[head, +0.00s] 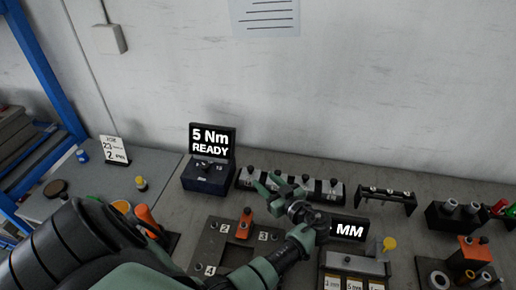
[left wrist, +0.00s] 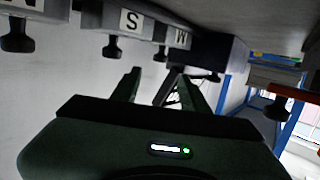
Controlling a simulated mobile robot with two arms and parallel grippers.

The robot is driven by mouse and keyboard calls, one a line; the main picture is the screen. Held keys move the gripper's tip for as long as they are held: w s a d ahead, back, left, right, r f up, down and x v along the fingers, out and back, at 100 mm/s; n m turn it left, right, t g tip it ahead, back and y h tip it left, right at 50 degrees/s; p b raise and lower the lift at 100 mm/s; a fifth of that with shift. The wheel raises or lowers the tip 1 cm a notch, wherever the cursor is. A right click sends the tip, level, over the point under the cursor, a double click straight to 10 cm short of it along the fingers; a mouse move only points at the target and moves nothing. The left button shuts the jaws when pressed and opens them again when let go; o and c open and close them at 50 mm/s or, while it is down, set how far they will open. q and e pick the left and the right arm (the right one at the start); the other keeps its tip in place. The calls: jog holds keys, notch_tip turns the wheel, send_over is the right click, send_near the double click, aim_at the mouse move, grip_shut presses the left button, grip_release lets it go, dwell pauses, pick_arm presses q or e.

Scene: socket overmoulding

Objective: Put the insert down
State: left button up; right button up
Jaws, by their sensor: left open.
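My left gripper (head: 266,190) is in front of a pale rack (head: 331,199) at the back of the bench. Black-knobbed pieces stand along the rack, and one black knob (left wrist: 112,48) hangs beside the letter S in the left wrist view, where the picture is turned over. The gripper hides part of the rack. I cannot tell which piece is the insert. My right gripper is not in view.
A dark box with a "5 Nm READY" display (head: 211,141) stands left of the rack. A dark plate with numbered spots (head: 212,241) lies in front. An "MM" display (head: 349,230) stands close right of my gripper. A black stand (head: 388,194) is further right.

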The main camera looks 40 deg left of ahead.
pick_arm(q)
jog(key=shift+v, duration=1.25)
